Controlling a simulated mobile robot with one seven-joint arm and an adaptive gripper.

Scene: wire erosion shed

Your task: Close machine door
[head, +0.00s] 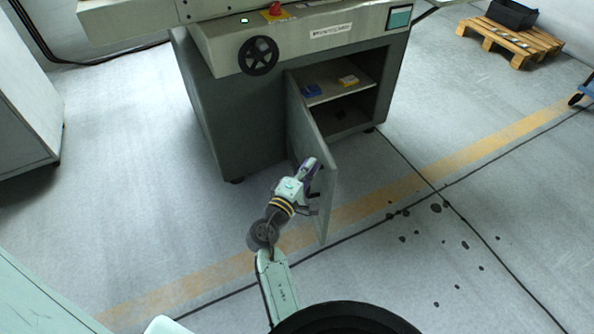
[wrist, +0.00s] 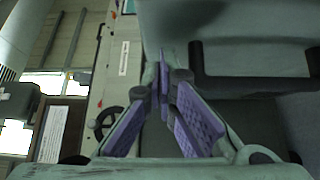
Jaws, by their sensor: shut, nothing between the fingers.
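The grey machine (head: 240,120) stands at the top centre of the head view. Its cabinet door (head: 327,205) is swung wide open toward me, hinged at the left of the opening. My gripper (head: 314,172), with purple finger pads, is at the outer, left side of the door, close to its face. In the wrist view the shut fingers (wrist: 162,75) are empty and point at the pale door panel (wrist: 220,20). A dark bar handle (wrist: 250,82) is on the right there. I cannot tell whether the fingertips touch the door.
Dark spots (head: 436,208) mark the floor at right. A pallet (head: 510,42) lies at the far right.

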